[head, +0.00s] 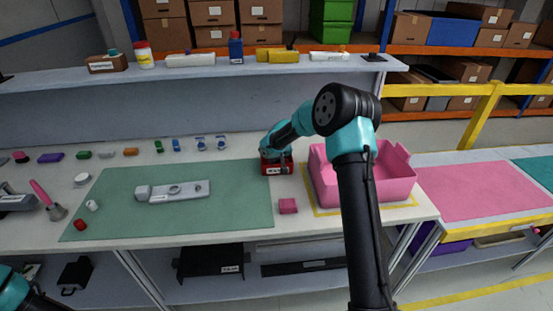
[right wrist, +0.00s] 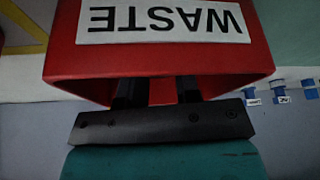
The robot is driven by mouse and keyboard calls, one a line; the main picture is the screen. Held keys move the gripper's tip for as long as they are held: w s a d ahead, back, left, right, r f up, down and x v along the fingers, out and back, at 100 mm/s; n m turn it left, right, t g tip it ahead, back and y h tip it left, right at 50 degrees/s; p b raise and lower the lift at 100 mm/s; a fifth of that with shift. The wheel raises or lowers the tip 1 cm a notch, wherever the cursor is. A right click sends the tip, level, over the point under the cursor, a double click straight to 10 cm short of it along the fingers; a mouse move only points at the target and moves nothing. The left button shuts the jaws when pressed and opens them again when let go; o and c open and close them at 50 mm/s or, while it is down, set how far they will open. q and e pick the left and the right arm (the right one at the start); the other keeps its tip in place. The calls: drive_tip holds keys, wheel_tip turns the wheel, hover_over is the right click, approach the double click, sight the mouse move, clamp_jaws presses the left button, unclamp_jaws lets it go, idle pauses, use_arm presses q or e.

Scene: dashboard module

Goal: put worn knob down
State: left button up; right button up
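My right gripper (right wrist: 160,92) reaches into the red box labelled WASTE (right wrist: 160,61). Its two dark fingers stand apart, but their tips are hidden behind the box wall. I cannot see the worn knob in either view, nor whether the fingers hold anything. In the head view the waste box (head: 277,169) stands at the back edge of the green mat, under my right wrist. The grey dashboard module (head: 183,191) lies on the mat to its left. My left gripper is out of view; only part of my left arm shows at the lower left.
A pink bin (head: 393,184) stands right of the waste box, behind my right arm. A small pink block (head: 288,206) lies in front. Several small coloured parts line the table's back left. A shelf (head: 210,72) runs behind. The front of the green mat (head: 180,225) is clear.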

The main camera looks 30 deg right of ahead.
drive_tip(key=o, duration=0.4)
drive_tip(key=shift+o, duration=0.2)
drive_tip(key=shift+r, duration=0.5)
drive_tip(key=v, duration=1.2)
drive_tip(key=shift+w, duration=0.1)
